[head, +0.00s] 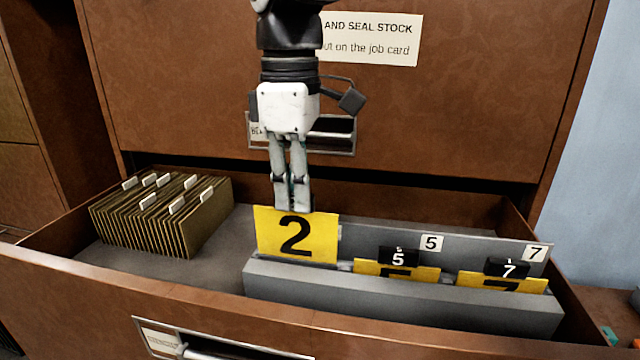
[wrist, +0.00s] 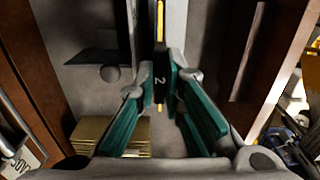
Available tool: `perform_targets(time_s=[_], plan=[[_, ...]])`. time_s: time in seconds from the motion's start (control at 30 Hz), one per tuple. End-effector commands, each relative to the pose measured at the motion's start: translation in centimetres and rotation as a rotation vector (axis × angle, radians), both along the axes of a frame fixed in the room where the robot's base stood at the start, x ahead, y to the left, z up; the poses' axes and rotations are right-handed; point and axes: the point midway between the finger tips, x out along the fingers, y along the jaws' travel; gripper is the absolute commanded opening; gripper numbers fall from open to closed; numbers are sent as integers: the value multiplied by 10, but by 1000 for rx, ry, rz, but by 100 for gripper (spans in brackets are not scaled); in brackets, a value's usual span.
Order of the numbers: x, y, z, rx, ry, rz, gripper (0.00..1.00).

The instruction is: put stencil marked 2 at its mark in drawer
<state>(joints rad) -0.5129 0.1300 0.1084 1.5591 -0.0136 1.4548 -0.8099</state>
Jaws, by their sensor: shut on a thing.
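The yellow stencil marked 2 (head: 297,246) is upright at the left end of the grey rack (head: 400,300) in the open drawer. My gripper (head: 292,207) points down and is shut on its top edge. The wrist view shows the stencil edge-on, with its black tab marked 2 (wrist: 160,82) between my fingers (wrist: 160,74). The stencil stands higher than its neighbours. Its lower edge is at the rack's front wall; I cannot tell whether it is inside the slot. Any rack label for 2 is hidden.
The stencil marked 5 (head: 397,271) and stencil marked 7 (head: 502,282) sit low in the rack, near white labels 5 (head: 431,243) and 7 (head: 535,253). Brown file cards (head: 160,222) fill the drawer's left. The closed upper drawer (head: 450,110) rises behind my arm.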

Motion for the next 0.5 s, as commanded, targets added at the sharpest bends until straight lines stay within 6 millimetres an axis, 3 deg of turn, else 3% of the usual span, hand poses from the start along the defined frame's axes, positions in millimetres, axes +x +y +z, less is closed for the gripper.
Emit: perform_targets(time_s=[0.5], plan=[[0, 0, -7, 1, -1, 0, 0]])
